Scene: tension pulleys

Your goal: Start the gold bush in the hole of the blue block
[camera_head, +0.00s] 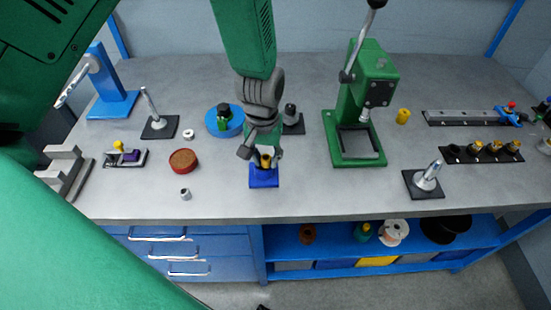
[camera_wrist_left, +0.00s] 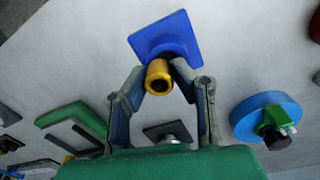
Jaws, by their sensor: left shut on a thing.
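The gold bush (camera_wrist_left: 158,76) is between the fingertips of my left gripper (camera_wrist_left: 157,82), which is shut on it. The blue block (camera_wrist_left: 168,38) lies just beyond the bush in the wrist view, and its hole is hidden. In the head view the left gripper (camera_head: 262,152) points down over the blue block (camera_head: 264,179) near the front of the bench. The gold bush (camera_head: 267,158) shows at the fingertips, just above or at the block's top. I cannot tell whether it touches the block or has entered the hole. My right gripper does not show.
A green arbor press (camera_head: 345,120) stands to the right. A blue round base (camera_head: 222,121) is behind left, and a red round tray (camera_head: 183,160) is to the left. A small grey bush (camera_head: 185,194) lies front left. The bench between block and press is clear.

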